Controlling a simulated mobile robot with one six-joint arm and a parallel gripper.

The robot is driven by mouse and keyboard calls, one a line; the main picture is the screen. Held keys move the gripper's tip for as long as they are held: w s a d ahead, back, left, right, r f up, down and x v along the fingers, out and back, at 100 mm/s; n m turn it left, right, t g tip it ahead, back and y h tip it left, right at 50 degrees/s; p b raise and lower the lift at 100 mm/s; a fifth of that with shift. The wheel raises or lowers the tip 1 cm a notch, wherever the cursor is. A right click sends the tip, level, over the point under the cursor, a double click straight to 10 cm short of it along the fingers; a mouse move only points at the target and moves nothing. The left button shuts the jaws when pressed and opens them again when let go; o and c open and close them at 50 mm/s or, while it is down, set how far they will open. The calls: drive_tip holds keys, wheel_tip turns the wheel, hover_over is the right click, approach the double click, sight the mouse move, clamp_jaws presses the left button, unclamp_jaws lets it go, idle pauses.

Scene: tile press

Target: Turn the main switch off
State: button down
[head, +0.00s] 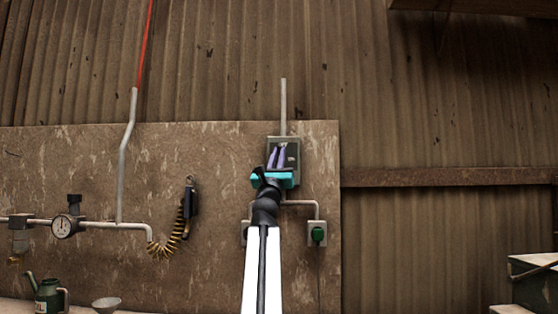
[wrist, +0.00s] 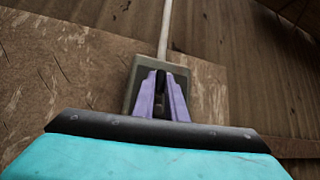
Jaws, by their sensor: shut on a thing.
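The main switch is a grey box (head: 293,147) on the wall panel, with a conduit rising from its top. In the wrist view the box (wrist: 131,84) is straight ahead, and a dark lever (wrist: 161,80) stands between the purple fingers. My gripper (head: 278,154) is in front of the box, with its fingers at the box's face. In the wrist view my gripper (wrist: 162,84) is shut on the lever. The lever's lower part and its exact position are partly hidden by the fingers and the gripper body.
A socket with a green plug (head: 317,234) is below right of the box. A black hand tool with a coiled hose (head: 190,200) hangs to the left. A pressure gauge (head: 63,226) and pipes are further left. A green oil can (head: 48,295) and a funnel (head: 106,303) stand low left.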

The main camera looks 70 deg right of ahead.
idle(0.3)
drive_tip(key=c, duration=1.8)
unclamp_jaws()
drive_tip(key=shift+a, duration=0.1)
drive_tip(key=v, duration=1.3)
drive_tip(key=shift+a+f, duration=0.25)
drive_tip(key=shift+s, duration=0.1)
